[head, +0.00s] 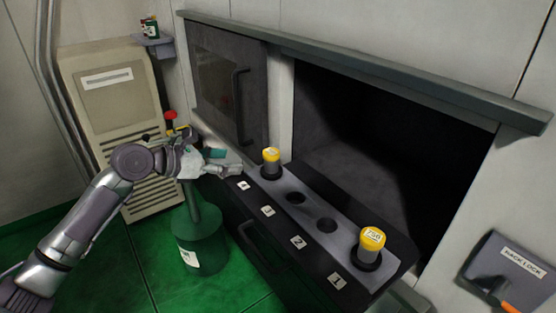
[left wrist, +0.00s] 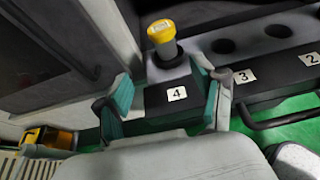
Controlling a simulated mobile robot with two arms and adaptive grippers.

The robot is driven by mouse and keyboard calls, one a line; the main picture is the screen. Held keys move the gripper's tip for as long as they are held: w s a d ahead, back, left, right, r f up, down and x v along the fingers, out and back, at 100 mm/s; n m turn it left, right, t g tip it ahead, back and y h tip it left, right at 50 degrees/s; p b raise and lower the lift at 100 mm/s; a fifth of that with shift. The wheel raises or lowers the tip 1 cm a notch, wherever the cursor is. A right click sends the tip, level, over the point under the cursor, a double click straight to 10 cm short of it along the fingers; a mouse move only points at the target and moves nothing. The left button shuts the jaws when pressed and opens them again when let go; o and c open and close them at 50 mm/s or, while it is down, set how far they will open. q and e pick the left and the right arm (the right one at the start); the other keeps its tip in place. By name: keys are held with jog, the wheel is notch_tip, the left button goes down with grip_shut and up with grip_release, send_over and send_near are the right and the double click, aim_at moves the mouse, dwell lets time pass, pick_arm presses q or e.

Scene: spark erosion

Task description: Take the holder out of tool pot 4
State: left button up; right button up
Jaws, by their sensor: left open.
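The holder in tool pot 4 (head: 271,160) has a yellow top and stands upright in the hole at the far end of the dark rack, by the "4" label (head: 243,186). It also shows in the left wrist view (left wrist: 161,38), beyond my fingertips. My left gripper (head: 232,161) is open and empty, just left of this holder and apart from it. In the left wrist view its teal-padded fingers (left wrist: 162,88) spread either side of the "4" label. My right gripper is not in view.
A second yellow-topped holder (head: 371,243) stands in pot 1. The two holes between are empty. A dark open chamber (head: 400,140) lies behind the rack, beside a door with a handle (head: 238,105). A green bottle (head: 197,238) stands below my left arm.

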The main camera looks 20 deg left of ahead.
aim_at(272, 162)
pick_arm(q)
jog(key=p+x, duration=0.1)
jog(key=x, duration=0.7)
jog(key=shift+p, duration=0.35)
jog(key=x, duration=0.1)
jog(key=p+x, duration=0.1)
jog(key=x, duration=0.1)
jog(key=p+x, duration=0.1)
jog(key=x, duration=0.1)
jog(key=shift+s+d+r, duration=0.1)
jog(key=shift+s+d, duration=0.2)
jog(key=shift+d, duration=0.05)
jog(key=shift+w+d+f, duration=0.2)
jog(key=shift+w+f, duration=0.05)
grip_shut()
jog(key=shift+r, duration=0.1)
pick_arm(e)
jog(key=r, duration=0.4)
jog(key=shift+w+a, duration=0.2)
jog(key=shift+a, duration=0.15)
